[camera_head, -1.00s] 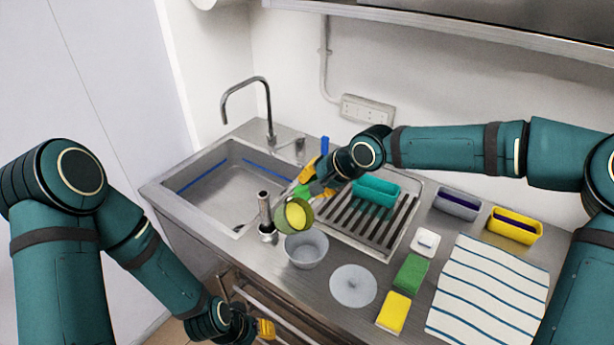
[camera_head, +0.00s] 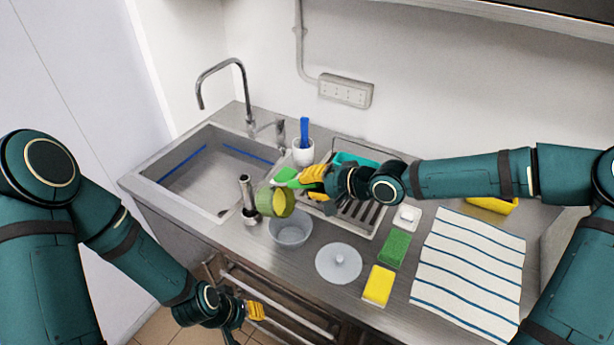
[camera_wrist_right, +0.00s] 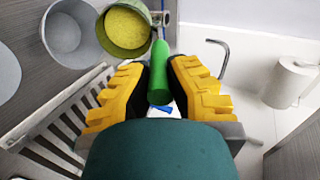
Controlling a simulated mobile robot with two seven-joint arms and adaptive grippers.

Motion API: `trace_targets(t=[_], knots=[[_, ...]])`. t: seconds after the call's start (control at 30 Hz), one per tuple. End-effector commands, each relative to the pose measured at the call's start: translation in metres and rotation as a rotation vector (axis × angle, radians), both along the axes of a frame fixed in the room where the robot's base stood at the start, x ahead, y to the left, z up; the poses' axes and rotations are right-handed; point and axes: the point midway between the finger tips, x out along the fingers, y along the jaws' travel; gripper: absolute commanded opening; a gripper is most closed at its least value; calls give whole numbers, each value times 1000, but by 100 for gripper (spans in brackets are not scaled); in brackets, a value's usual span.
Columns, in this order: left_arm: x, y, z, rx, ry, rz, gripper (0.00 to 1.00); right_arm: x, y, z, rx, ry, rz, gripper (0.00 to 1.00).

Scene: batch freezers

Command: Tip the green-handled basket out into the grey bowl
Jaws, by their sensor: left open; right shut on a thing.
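The green-handled basket (camera_head: 268,200) is an olive-green cup with yellow contents in it. It is tilted, its mouth facing right and toward the front, above the back left rim of the grey bowl (camera_head: 290,236). My right gripper (camera_head: 300,181) is shut on the green handle (camera_wrist_right: 159,75). The wrist view shows the basket (camera_wrist_right: 126,48) beyond the fingers, yellow still inside, with the grey bowl (camera_wrist_right: 62,33) to its left. My left gripper (camera_head: 256,312) is open and empty, low in front of the counter.
The sink (camera_head: 205,170) lies left, with a metal cylinder (camera_head: 247,195) close to the basket. A white cup with a blue brush (camera_head: 303,150) stands behind. A grey lid (camera_head: 338,263), sponges (camera_head: 378,286) and a striped towel (camera_head: 470,270) lie right. A drying rack (camera_head: 365,215) sits behind the bowl.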

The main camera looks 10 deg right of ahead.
Motion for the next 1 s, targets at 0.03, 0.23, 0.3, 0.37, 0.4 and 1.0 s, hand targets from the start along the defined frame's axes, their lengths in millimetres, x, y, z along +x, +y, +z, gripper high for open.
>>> trace_targets(t=[0.03,0.23,0.3,0.37,0.4,1.0], knots=[[0,0,0,0,0,0,40,-1,-2,-4,15,-7,-1,0],[0,0,0,0,0,0,40,-5,-7,-14,66,-45,0,0],[0,0,0,0,0,0,40,-7,-9,-17,84,-58,-2,0],[0,0,0,0,0,0,40,-7,-11,-21,100,-70,-2,0],[0,0,0,0,0,0,40,-8,-12,-23,110,-76,-1,0],[-1,0,-28,2,-1,5,40,-19,-27,-53,246,-179,-1,0]])
